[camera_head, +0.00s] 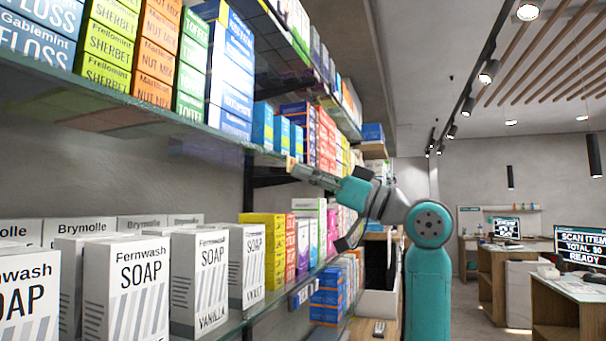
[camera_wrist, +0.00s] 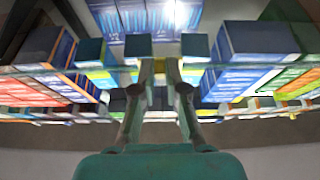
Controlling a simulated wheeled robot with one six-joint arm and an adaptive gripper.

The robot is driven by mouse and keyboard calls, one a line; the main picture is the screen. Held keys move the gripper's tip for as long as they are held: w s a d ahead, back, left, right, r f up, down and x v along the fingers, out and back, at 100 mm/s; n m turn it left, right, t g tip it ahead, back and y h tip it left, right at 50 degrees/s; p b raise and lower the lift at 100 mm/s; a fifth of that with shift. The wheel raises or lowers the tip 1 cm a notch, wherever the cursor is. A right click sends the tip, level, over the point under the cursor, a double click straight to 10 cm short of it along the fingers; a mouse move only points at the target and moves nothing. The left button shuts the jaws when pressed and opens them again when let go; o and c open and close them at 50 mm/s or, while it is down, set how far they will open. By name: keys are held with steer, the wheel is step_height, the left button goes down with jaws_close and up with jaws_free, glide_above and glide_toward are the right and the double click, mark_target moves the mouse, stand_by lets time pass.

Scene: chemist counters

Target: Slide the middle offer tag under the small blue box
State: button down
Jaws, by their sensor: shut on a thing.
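Small blue boxes stand on the upper shelf in the head view, a nearer one (camera_head: 262,126) and others behind it (camera_head: 282,134). They also show in the wrist view, one left of centre (camera_wrist: 138,45) and one right of centre (camera_wrist: 195,46). My gripper (camera_head: 291,165) is at the front edge of the upper shelf, just below these boxes. In the wrist view my gripper (camera_wrist: 160,68) has its fingers close together, shut on a thin yellowish piece that looks like an offer tag; the fingers largely hide it. I cannot tell which tag it is.
The glass edge of the upper shelf (camera_head: 130,108) runs close by. Larger blue and white boxes (camera_head: 230,72) stand left of the small ones, and orange boxes (camera_head: 324,140) beyond. The aisle at right is open.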

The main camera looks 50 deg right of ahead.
steer(key=d, duration=0.1)
steer(key=w+d, duration=0.1)
steer(key=d, duration=0.1)
steer(key=c, duration=1.2)
jaws_free()
steer(key=v, duration=0.7)
steer(key=shift+f, duration=0.15)
steer(key=shift+s+d, duration=0.15)
